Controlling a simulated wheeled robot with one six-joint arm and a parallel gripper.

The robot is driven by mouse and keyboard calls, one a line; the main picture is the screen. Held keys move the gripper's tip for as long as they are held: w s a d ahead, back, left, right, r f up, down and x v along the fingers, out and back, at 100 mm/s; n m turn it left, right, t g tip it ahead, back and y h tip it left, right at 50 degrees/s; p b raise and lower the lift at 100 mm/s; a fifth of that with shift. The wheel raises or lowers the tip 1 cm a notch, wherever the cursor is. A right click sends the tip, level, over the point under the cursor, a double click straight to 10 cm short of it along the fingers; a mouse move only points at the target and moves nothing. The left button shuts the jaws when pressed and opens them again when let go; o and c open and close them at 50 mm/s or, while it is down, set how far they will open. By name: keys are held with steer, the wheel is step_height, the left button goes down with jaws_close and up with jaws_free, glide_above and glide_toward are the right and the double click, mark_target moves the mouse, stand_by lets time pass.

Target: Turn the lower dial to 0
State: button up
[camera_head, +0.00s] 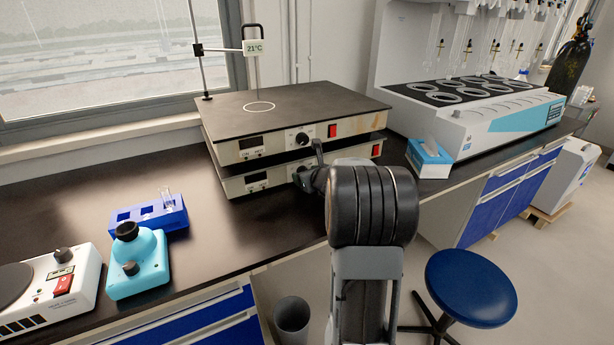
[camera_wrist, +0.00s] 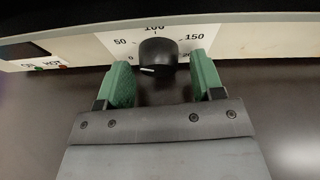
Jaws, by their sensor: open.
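The lower dial (camera_wrist: 158,50) is a black knob on the pale front of the lower hot plate, with a scale around it. Its white mark sits low on the left side of the knob, towards the 0 end. My gripper (camera_wrist: 159,63) is open, its green fingers on the left and right of the knob, with gaps showing on both sides. In the head view, the lower hot plate (camera_head: 233,187) sits under the upper hot plate (camera_head: 223,151), and my gripper hides most of the lower dial.
The upper dial (camera_head: 302,139) is close above my gripper. A blue tissue box (camera_head: 429,159) stands to the right. A teal device (camera_head: 137,263) and a blue rack (camera_head: 150,213) stand to the left. The dark counter in front of the hot plates is clear.

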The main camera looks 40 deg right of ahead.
steer(key=c, duration=0.8)
steer(key=shift+d, duration=0.15)
steer(key=shift+c, duration=0.3)
steer(key=shift+a+f+n+b, duration=0.2)
steer(key=shift+f+n+b, duration=0.1)
steer(key=shift+b, duration=0.85)
steer(key=n+h+b, duration=0.2)
steer(key=b, duration=0.4)
steer(key=shift+f, duration=0.15)
steer(key=n+h+b, duration=0.2)
steer(key=n+b, duration=0.1)
steer(key=b, duration=0.3)
steer(key=shift+a, duration=0.1)
steer(key=n+b, duration=0.1)
steer(key=b, duration=0.1)
steer(key=n+h+b, duration=0.1)
steer(key=b, duration=0.1)
steer(key=shift+r, duration=0.3)
steer(key=shift+r+n+h+b, duration=0.1)
steer(key=shift+n+h+b, duration=0.2)
steer(key=shift+n+b, duration=0.1)
